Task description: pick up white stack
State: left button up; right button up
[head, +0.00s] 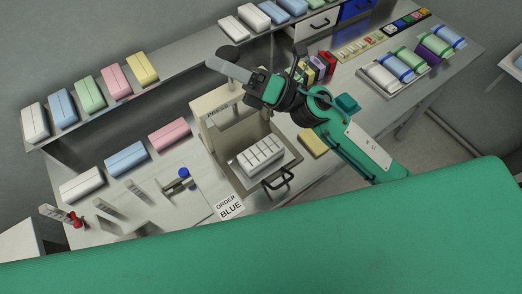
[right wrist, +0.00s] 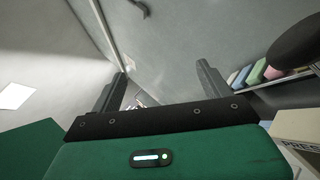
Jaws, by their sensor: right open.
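A white stack (head: 82,184) lies at the front left of the bench, beside a blue stack (head: 126,159) and a pink stack (head: 170,134). Other white stacks lie on the left shelf (head: 35,122) and on the upper shelf (head: 232,28). My right gripper (head: 230,70) is raised near the top of the press, well apart from the front white stack. In the right wrist view its two fingers (right wrist: 160,80) stand wide apart with nothing between them. My left gripper is not in view.
The press (head: 215,110) stands mid-bench with a pale segmented block (head: 260,155) in its tray. A dark round knob (head: 228,53) is close to my right gripper. An "ORDER BLUE" card (head: 229,206) and a blue-knobbed fixture (head: 183,173) stand near the front.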

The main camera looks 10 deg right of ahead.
notch_tip(320, 180, down, 4)
jog(key=s+a+n+g+h, duration=0.2)
jog(key=s+a+n+g, duration=0.1)
jog(key=n+g, duration=0.55)
jog(key=n+g+h, duration=0.2)
jog(key=n+h, duration=0.8)
jog(key=h, duration=0.6)
send_near(261, 150)
jog(key=p+x, duration=0.2)
jog(key=x, duration=0.1)
jog(key=shift+s+d+f+p, duration=0.1)
jog(key=shift+f+p, duration=0.05)
jog(key=shift+p, duration=0.25)
jog(key=shift+s+f+y+p, duration=0.1)
jog(key=shift+f+y+p, duration=0.2)
jog(key=shift+f+p, duration=0.2)
jog(key=p+x, duration=0.2)
jog(key=x, duration=0.1)
jog(key=shift+s+a, duration=0.1)
jog(key=shift+a, duration=0.15)
jog(key=shift+a+f, duration=0.15)
jog(key=shift+f, duration=0.45)
jog(key=c, duration=1.1)
